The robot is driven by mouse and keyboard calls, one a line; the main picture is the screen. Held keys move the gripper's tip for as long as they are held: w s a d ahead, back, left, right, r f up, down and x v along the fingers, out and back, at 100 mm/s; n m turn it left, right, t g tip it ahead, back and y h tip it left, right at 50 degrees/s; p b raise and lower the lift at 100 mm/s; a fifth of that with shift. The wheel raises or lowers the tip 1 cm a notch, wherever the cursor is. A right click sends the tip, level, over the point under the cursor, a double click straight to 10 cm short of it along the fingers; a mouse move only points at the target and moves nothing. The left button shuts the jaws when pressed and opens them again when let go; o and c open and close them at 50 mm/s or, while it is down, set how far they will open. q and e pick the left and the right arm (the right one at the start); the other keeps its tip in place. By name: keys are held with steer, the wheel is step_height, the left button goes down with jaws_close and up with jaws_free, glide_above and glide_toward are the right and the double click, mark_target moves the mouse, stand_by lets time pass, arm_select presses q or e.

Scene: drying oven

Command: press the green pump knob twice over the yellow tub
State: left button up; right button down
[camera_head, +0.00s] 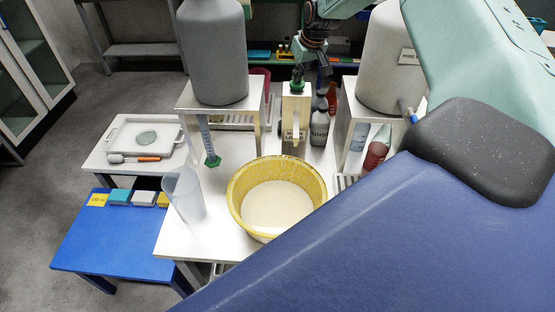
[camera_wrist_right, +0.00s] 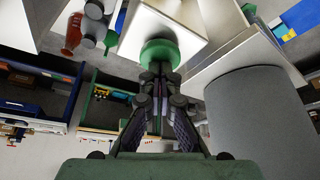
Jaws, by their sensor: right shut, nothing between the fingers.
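The green pump knob (camera_head: 298,87) tops a cream pump bottle (camera_head: 294,115) behind the yellow tub (camera_head: 236,207). The tub stands on a white table and holds a pale, whitish content. My right gripper (camera_head: 301,73) is shut and empty, directly above the knob. In the right wrist view the shut fingertips (camera_wrist_right: 156,70) reach the green knob (camera_wrist_right: 160,51); they look in contact or very close, and I cannot tell which. The bottle's spout points toward the tub. My left gripper is not in view.
A large grey cylinder (camera_head: 214,55) stands on a riser left of the pump, and a pale tank (camera_head: 383,60) stands right. A grey bottle (camera_head: 320,128) is close beside the pump. A clear beaker (camera_head: 184,195) stands left of the tub. My arm covers the lower right.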

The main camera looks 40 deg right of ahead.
steer(key=shift+s+f, duration=0.1)
steer(key=shift+r+p, duration=1.9)
steer(key=shift+r, duration=0.1)
step_height(320, 180, up, 6)
steer(key=p, duration=0.4)
steer(key=shift+p, duration=0.35)
